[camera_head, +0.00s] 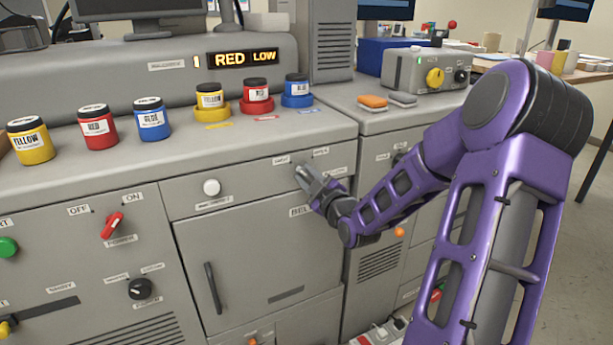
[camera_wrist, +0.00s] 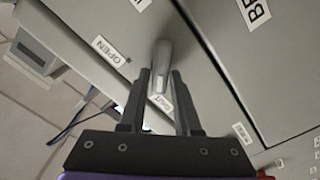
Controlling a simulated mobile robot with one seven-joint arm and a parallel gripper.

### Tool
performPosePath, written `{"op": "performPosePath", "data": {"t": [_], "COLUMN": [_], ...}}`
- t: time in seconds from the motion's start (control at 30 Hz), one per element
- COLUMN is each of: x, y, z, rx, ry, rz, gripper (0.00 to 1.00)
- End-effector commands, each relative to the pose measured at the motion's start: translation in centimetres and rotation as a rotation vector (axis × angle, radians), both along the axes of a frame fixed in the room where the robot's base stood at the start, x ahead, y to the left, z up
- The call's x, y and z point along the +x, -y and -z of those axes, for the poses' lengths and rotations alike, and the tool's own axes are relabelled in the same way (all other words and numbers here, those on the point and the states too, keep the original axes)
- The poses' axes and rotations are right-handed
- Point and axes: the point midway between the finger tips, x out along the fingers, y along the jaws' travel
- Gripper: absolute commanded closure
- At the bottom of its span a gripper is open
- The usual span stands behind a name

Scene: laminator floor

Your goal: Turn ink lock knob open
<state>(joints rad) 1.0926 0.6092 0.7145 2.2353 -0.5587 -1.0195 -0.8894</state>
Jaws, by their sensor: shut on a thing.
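The ink lock knob (camera_wrist: 163,52) is a grey lever-like handle on the grey machine front in the wrist view. My gripper (camera_wrist: 159,78) is shut on it, with one dark finger on each side. A label reading OPEN (camera_wrist: 111,50) is to the left of the knob. Another small label (camera_wrist: 160,101), which seems to read SHUT, shows between the fingers. In the head view my gripper (camera_head: 306,178) is at the upper right of the cabinet front, just below two small labels, and it hides the knob.
A cabinet door (camera_head: 262,262) with a dark handle (camera_head: 213,288) is below left of my gripper. Several ink jars stand on the machine top, including a blue jar (camera_head: 297,84). A power strip (camera_head: 378,335) lies low down.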

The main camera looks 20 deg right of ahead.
Motion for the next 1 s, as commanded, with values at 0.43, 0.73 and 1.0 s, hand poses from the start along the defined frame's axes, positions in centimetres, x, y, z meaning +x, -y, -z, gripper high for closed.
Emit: {"op": "performPosePath", "data": {"t": [0.43,0.73,1.0], "x": [0.06,0.06,0.07], "y": [0.21,0.53,0.78], "z": [-0.3,-0.42,-0.48], "rx": [0.256,0.542,0.798], "ry": [-0.007,-0.018,-0.025], "rz": [0.0,0.001,0.001], "gripper": [1.0,1.0,1.0]}}
